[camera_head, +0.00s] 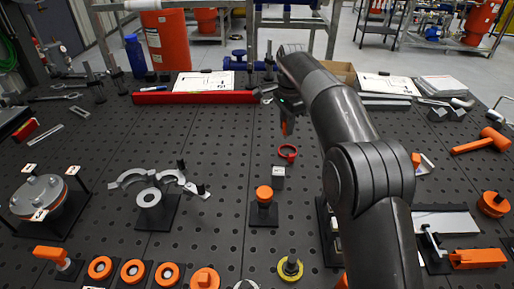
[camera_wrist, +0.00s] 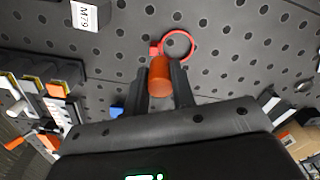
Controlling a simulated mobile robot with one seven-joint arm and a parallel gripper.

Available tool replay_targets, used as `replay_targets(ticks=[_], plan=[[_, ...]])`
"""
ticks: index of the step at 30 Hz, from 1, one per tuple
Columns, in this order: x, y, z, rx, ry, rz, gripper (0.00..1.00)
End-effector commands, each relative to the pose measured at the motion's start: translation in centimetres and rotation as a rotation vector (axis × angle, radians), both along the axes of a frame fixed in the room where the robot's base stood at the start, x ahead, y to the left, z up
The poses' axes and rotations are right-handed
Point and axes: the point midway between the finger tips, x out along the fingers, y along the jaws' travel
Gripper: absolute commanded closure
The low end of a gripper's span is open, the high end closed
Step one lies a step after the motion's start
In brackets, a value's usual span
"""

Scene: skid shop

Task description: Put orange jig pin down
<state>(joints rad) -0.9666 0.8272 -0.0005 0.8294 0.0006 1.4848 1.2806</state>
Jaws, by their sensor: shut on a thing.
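The orange jig pin (camera_wrist: 160,80) is between the two black fingers of my gripper (camera_wrist: 163,75) in the wrist view. The fingers are shut on it. In the head view my gripper (camera_head: 287,112) points down over the black perforated table, with the orange pin (camera_head: 285,128) at its tip. I cannot tell whether the pin touches the table. A red ring (camera_head: 287,152) lies on the table just in front of the pin in the head view. It also shows beyond the pin in the wrist view (camera_wrist: 192,46).
A small grey block (camera_head: 278,178) and an orange-capped post (camera_head: 264,196) stand nearer the front. A red bar (camera_head: 195,98) lies left of my gripper. An orange mallet (camera_head: 484,142) lies at right. Bare table lies left of the ring.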

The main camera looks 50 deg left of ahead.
Motion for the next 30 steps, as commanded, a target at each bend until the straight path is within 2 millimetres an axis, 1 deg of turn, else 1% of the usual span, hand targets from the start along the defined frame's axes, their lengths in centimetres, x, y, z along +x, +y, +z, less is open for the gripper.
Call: replay_targets(ticks=[1,6,9,12,16,20,27,30], plan=[[-0.6,1.1,-0.8,-0.001,0.001,0.003,1.0],[-2.4,4.6,-3.2,0.0,0.0,0.004,1.0],[-3.2,6.2,-4.4,0.0,0.0,0.002,1.0],[-3.8,7.4,-5.1,0.001,-0.001,0.002,1.0],[-4.3,8.3,-5.6,0.001,0.0,0.0,1.0],[-4.5,8.5,-6.2,-0.001,0.0,0.0,1.0],[-4.5,8.5,-9.3,-0.001,0.0,0.0,1.0],[-4.5,8.5,-9.8,0.001,0.0,0.0,1.0]])
